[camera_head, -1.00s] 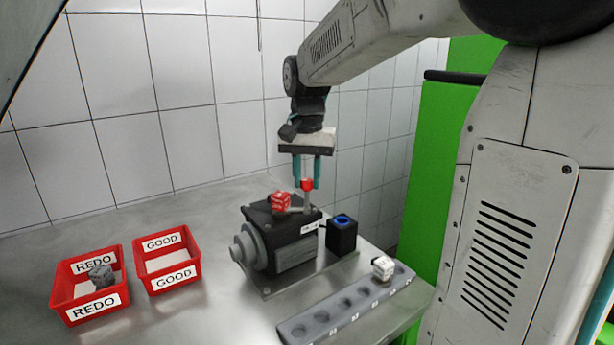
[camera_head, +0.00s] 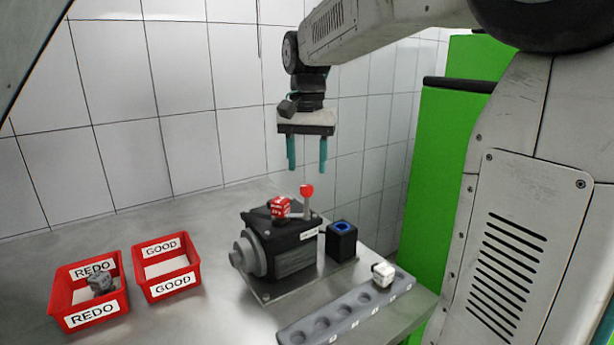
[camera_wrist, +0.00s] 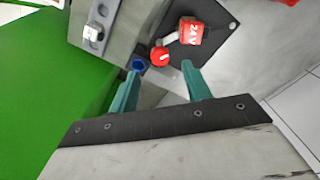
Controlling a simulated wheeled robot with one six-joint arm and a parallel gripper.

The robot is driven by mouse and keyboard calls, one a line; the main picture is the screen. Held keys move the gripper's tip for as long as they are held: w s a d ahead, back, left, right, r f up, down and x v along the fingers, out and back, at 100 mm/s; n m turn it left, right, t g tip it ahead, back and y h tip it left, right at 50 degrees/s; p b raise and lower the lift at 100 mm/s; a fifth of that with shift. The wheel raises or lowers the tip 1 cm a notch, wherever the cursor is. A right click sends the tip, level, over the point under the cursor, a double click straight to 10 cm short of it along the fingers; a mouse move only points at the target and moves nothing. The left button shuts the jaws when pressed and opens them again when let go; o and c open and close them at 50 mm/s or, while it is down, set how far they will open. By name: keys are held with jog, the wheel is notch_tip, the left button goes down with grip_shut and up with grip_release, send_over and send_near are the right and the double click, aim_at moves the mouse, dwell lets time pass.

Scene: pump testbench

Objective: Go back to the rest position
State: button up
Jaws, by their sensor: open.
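My gripper (camera_head: 307,167) is open and empty, with two teal fingers pointing down. It hangs above the pump testbench (camera_head: 285,250), clear of it. The testbench is a dark block with a grey round flange on its left side. A red-knobbed lever (camera_head: 307,190) stands on its top, below my fingers and apart from them. A red cube (camera_head: 280,207) sits on the top beside the lever. In the wrist view the cube (camera_wrist: 191,32) is marked 24V, and the red knob (camera_wrist: 160,56) shows beyond my open fingers (camera_wrist: 162,78).
A black box with a blue ring (camera_head: 341,240) stands right of the testbench. A grey tray with round recesses (camera_head: 340,318) holds a whitish cube (camera_head: 383,273). Red REDO (camera_head: 91,312) and GOOD (camera_head: 172,285) bins stand left; REDO holds a grey piece (camera_head: 101,283). A green panel (camera_head: 440,180) rises at right.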

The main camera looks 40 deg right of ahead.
jog(key=shift+r, duration=1.3)
jog(key=shift+f+n, duration=0.15)
jog(key=shift+n, duration=0.15)
jog(key=s+a+f+n, duration=0.3)
jog(key=s+f, duration=0.1)
jog(key=s, duration=0.4)
jog(key=s+a+f+n+t, duration=0.1)
jog(key=s+a+f, duration=0.3)
jog(key=s, duration=0.4)
jog(key=s+a+f+n, duration=0.3)
jog(key=s+f+n, duration=0.1)
jog(key=s, duration=0.4)
jog(key=shift+a+n, duration=0.15)
jog(key=shift+n, duration=0.15)
